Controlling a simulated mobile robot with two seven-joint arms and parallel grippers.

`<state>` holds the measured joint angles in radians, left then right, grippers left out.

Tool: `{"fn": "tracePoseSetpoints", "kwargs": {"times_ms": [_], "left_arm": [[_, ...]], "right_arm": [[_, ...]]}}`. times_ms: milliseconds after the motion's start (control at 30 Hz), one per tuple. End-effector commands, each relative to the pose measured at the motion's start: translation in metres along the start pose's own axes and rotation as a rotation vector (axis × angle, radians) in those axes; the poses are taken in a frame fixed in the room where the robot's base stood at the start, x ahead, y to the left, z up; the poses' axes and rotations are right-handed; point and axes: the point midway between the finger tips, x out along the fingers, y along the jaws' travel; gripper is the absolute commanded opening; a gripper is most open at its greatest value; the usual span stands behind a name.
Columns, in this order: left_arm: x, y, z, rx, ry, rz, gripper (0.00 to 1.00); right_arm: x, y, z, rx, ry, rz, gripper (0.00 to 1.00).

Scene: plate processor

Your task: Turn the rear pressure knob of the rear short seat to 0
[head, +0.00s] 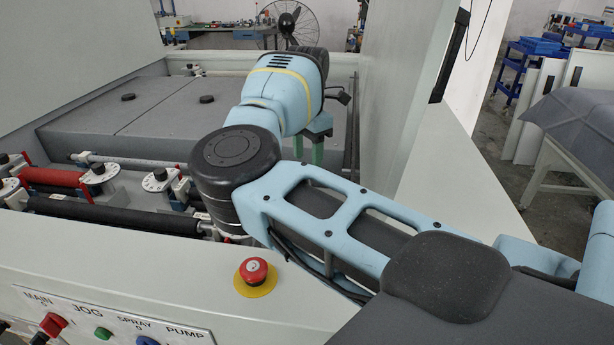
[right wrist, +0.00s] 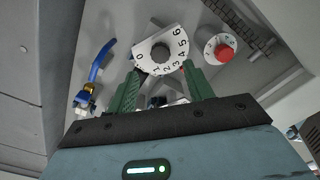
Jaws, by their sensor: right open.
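In the right wrist view, a white dial plate (right wrist: 143,49) numbered 0 to 6 has a dark round knob (right wrist: 160,52) at its middle. My right gripper (right wrist: 162,72) is open, with its two green fingers on either side of the dial's lower edge and nothing held between them. I cannot tell whether the fingers touch the dial. In the head view my right gripper (head: 312,148) reaches down into the machine at the far right, partly hidden by my own arm. The dial under it is hidden there. My left gripper is not in view.
In the right wrist view, a red knob (right wrist: 223,53) on a smaller dial sits right of the white dial, and a blue lever (right wrist: 101,60) stands left. The head view shows white dials (head: 98,172), rollers, a grey cover (head: 150,125) and a red emergency button (head: 254,272).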

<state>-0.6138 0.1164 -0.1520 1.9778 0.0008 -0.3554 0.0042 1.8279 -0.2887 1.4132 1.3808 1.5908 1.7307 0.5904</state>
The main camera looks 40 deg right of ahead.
Motion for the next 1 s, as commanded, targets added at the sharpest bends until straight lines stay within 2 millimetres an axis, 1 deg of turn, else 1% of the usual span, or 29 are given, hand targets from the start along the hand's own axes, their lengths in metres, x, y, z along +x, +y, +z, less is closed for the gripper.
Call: {"fn": "tracePoseSetpoints", "kwargs": {"times_ms": [167, 267, 500, 633, 800, 1000], "left_arm": [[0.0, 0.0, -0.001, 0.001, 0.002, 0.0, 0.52], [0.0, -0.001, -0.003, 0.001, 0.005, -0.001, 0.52], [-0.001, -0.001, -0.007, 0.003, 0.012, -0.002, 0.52], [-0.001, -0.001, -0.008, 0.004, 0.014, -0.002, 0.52], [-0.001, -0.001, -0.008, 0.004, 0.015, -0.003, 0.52], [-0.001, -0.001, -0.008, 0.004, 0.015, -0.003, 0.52]], "right_arm": [[0.008, 0.0, 0.0, 0.0, 0.0, -0.002, 0.52], [0.019, -0.001, 0.0, -0.001, 0.001, -0.003, 0.52], [0.055, -0.001, -0.001, 0.0, 0.001, -0.002, 0.52], [0.069, 0.0, 0.0, -0.001, 0.0, -0.002, 0.52], [0.078, 0.0, 0.0, 0.0, 0.0, 0.0, 0.52], [0.079, 0.0, 0.0, 0.0, 0.0, 0.0, 0.52]]}}
